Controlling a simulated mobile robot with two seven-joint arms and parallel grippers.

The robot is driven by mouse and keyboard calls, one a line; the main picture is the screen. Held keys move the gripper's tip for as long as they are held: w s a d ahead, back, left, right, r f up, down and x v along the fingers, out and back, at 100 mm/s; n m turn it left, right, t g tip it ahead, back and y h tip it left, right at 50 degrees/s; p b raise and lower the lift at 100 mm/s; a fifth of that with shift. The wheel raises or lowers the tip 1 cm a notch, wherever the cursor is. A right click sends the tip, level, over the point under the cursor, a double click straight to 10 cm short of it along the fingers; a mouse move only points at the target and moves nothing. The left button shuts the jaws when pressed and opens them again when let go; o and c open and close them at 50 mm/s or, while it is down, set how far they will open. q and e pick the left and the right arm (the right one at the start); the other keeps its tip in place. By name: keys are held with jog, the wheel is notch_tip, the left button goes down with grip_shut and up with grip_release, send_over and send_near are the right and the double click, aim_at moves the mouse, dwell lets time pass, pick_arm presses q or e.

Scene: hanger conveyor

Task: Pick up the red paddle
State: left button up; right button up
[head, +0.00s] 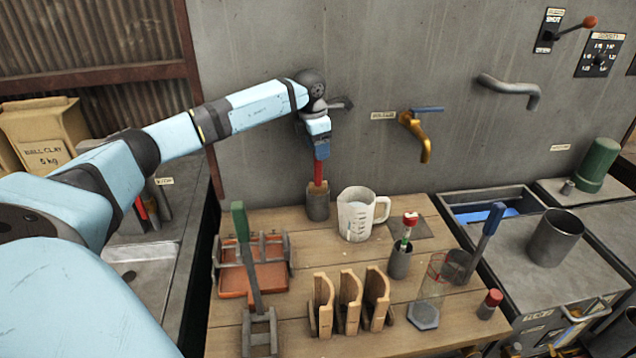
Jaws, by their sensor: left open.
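The red paddle (318,172) stands upright in a small brown-grey holder (317,204) at the back of the wooden table, near the wall. Only a short red length shows above the holder; its lower end is hidden inside. My left gripper (321,153) points down directly over the paddle, with its fingers around or just above the paddle's top. The fingers are open; I cannot tell whether they touch the paddle. My right gripper is not in view.
A white measuring jug (356,215) stands just right of the holder. A green-handled tool (246,250) on a stand, a reddish tray (262,278), wooden racks (349,300) and a blue-handled tool (488,230) stand nearer. A brass tap (417,135) juts from the wall.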

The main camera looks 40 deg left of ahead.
pick_arm(q)
jog(key=shift+w+f, duration=0.2)
jog(key=shift+f, duration=1.05)
jog(key=shift+r, duration=0.1)
jog(key=c, duration=1)
